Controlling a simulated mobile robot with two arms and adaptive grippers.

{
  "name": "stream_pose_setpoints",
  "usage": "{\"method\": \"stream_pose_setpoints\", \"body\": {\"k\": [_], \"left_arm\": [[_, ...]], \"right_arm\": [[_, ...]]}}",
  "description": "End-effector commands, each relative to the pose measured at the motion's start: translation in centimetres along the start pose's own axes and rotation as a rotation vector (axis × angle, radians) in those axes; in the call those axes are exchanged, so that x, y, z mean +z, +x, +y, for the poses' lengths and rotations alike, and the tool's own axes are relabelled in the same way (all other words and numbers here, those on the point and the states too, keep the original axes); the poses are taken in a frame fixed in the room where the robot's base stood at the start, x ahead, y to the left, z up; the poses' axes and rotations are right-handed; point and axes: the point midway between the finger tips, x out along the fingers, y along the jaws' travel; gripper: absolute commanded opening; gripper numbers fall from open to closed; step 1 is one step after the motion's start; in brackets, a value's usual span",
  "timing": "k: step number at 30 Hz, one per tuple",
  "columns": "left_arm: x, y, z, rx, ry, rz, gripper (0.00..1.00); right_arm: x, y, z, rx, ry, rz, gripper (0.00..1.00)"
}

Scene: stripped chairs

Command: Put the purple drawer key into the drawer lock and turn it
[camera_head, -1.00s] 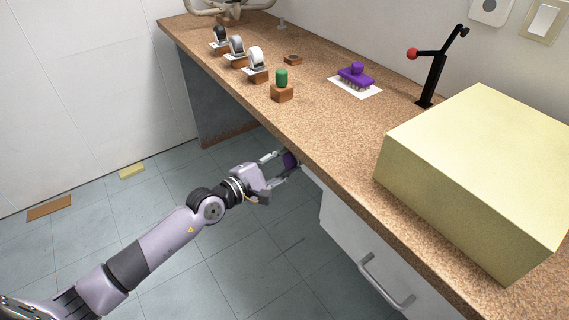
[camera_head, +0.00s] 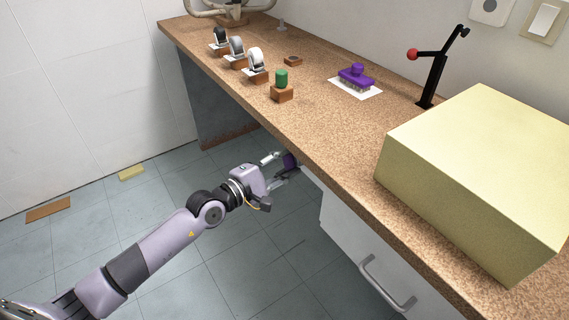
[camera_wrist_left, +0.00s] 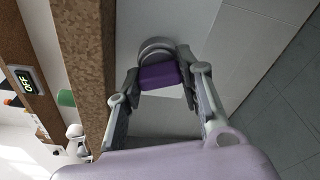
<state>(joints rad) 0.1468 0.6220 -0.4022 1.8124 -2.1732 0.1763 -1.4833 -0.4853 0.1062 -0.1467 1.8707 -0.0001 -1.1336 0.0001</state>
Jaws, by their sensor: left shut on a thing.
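My left gripper (camera_head: 282,169) is below the counter's front edge, at the white drawer unit. It is shut on the purple drawer key (camera_head: 290,160). In the left wrist view, the purple key (camera_wrist_left: 158,76) sits between the two fingertips (camera_wrist_left: 160,82). Right behind it is a round grey lock ring (camera_wrist_left: 155,47) on the white drawer front (camera_wrist_left: 158,15). The key's head is close up against the ring; its shaft is hidden, so I cannot tell how deep it sits. My right gripper is not in view.
The counter (camera_head: 330,125) overhangs just above my left gripper. A drawer handle (camera_head: 385,285) sticks out at the lower right. A large yellow box (camera_head: 480,170), a purple brush (camera_head: 356,76) and a green-topped block (camera_head: 281,88) stand on top.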

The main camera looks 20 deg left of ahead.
Motion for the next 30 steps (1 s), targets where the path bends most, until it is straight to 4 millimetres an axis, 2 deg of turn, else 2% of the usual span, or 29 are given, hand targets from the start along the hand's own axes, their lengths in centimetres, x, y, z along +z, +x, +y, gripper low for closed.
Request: {"method": "stream_pose_setpoints", "body": {"k": [21, 22, 30], "left_arm": [[0.0, 0.0, 0.1, 0.021, 0.130, 0.000, 0.00], [0.0, 0.0, 0.1, 0.021, 0.128, 0.000, 0.36], [0.0, 0.0, 0.1, 0.020, 0.127, 0.000, 0.54]], "right_arm": [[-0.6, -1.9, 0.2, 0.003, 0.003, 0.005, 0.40], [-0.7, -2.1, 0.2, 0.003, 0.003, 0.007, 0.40], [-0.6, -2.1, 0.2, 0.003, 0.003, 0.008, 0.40]]}}
